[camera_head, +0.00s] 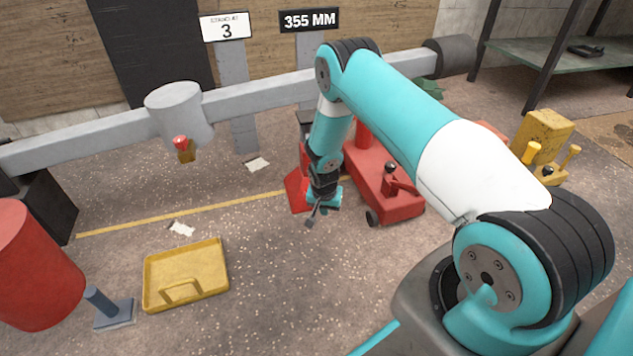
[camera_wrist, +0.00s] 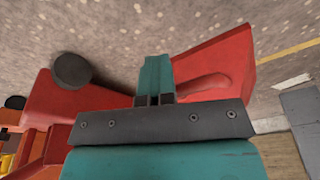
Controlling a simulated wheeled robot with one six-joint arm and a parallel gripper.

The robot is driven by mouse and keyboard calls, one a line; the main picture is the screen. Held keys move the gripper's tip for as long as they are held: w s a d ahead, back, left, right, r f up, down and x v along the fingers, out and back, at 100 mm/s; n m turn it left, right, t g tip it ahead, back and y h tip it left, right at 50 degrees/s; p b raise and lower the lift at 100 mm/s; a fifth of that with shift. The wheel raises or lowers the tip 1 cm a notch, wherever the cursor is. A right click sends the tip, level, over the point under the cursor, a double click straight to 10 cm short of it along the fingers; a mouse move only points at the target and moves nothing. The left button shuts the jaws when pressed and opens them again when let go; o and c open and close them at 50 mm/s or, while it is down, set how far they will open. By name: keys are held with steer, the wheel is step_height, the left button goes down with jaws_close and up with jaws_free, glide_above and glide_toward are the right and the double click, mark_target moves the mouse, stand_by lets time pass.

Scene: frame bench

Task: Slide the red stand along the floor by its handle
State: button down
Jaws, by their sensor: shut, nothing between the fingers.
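The red stand (camera_head: 297,193) is on the floor below the grey beam, partly hidden behind my arm. In the wrist view a slanted red plate (camera_wrist: 235,58) of it shows to the right of my fingers. A rounded red bar (camera_wrist: 205,84), perhaps its handle, lies low against it. My gripper (camera_head: 313,214) points down in front of the stand, and its teal fingers (camera_wrist: 155,75) are together with nothing between them. They are beside the red bar, not around it. I cannot tell whether they touch it.
A red wheeled jack (camera_head: 385,185) stands just right of my gripper; its black wheel (camera_wrist: 73,70) shows in the wrist view. A yellow tray (camera_head: 186,250) and a red cylinder (camera_head: 35,265) are at left. The grey beam (camera_head: 260,92) crosses behind. Floor between tray and gripper is clear.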

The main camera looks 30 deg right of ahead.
steer(key=shift+w, duration=0.25)
steer(key=shift+w+d+b, duration=0.3)
steer(key=shift+w+b, duration=0.25)
steer(key=shift+w, duration=0.35)
steer(key=shift+w+d+b, duration=0.3)
steer(key=shift+w+b, duration=0.25)
steer(key=shift+w, duration=0.35)
steer(key=shift+s+a+r+p, duration=0.1)
steer(key=shift+s+a+p, duration=0.1)
steer(key=shift+s+p, duration=0.3)
steer(key=shift+s+a+p, duration=0.15)
steer(key=shift+s+p, duration=0.35)
step_height(320, 180, up, 10)
steer(key=p, duration=0.8)
